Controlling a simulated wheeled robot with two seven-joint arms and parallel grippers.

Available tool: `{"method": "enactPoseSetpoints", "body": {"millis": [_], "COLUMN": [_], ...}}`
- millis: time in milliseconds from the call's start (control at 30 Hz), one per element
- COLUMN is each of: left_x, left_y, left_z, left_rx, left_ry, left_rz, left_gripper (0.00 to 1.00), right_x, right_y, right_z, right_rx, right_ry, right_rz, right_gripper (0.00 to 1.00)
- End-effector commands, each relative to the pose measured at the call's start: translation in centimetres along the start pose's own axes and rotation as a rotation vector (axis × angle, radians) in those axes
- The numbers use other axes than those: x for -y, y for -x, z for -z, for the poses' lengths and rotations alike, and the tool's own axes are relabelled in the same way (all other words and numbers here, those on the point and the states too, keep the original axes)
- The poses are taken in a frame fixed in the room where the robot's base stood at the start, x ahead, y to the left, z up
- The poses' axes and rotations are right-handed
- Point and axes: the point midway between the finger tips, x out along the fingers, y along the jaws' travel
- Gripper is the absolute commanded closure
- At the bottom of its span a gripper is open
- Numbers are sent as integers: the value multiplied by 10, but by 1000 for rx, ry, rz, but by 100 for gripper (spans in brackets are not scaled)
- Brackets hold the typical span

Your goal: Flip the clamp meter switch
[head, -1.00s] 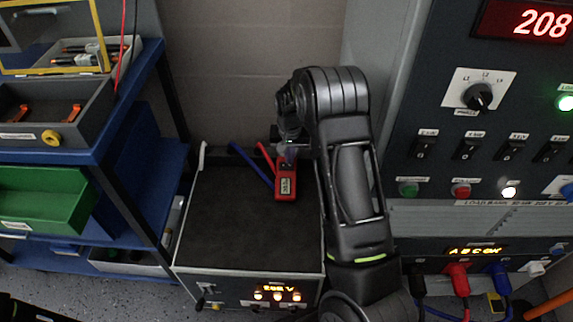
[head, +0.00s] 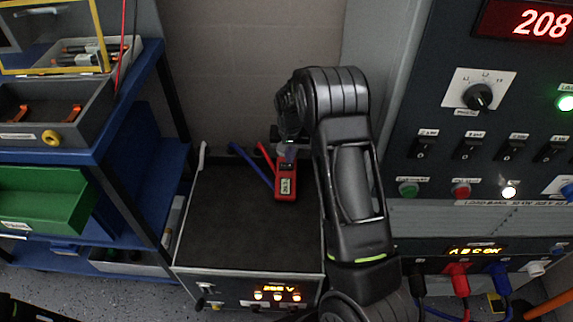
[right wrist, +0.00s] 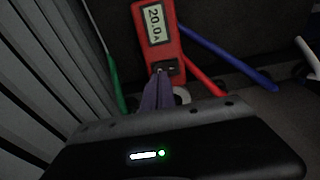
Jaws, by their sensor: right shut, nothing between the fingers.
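The red clamp meter (head: 286,188) lies near the back right of the dark top of the transformer box. In the right wrist view the clamp meter (right wrist: 157,32) shows a lit screen reading 20.0 A, with a small dark switch (right wrist: 167,68) below the screen. My right gripper (head: 288,155) is over the clamp end of the meter. In the right wrist view the shut, empty fingertips (right wrist: 160,76) are at the switch, appearing to touch it and partly hiding it. The clamp jaw is mostly hidden behind the fingers. My left gripper is not in view.
Red (head: 265,157) and blue (head: 250,163) cables run beside the meter, and a green cable (right wrist: 115,80) shows in the right wrist view. The load bank panel (head: 480,150) stands at right, the blue shelf (head: 140,150) at left. The front of the box top (head: 240,245) is clear.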

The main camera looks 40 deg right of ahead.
Motion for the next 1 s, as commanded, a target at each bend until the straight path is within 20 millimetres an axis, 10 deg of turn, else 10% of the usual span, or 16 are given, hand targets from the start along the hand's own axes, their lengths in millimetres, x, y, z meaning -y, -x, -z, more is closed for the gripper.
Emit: {"method": "enactPoseSetpoints", "body": {"millis": [1000], "left_x": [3], "left_y": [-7], "left_z": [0], "left_rx": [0], "left_ry": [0], "left_rz": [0], "left_gripper": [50], "right_x": [0], "right_y": [-10], "right_z": [-2], "right_rx": [0], "right_ry": [0], "right_rz": [0], "right_gripper": [100]}}
